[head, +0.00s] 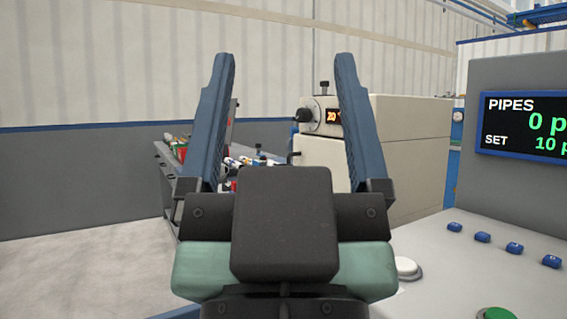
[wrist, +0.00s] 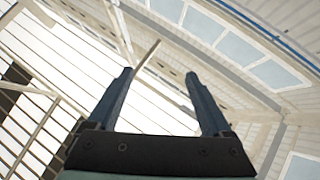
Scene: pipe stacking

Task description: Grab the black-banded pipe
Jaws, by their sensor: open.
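My gripper (head: 284,60) stands upright in the middle of the head view, its two blue fingers wide apart and nothing between them. In the wrist view the open gripper (wrist: 159,75) points up at the roof and upper walls, with no pipe in sight. Behind it in the head view is a dark workbench (head: 168,166) with small coloured items on it. Some white and dark pieces (head: 234,162) there may be pipes, but they are too small and too much covered by my gripper to tell which has a black band.
A beige machine (head: 408,150) with a dial and a small lit display stands behind the right finger. At the right is a grey console with a screen (head: 524,125) reading PIPES 0 and SET 10, and several blue buttons (head: 483,237). The floor (head: 80,265) at left is clear.

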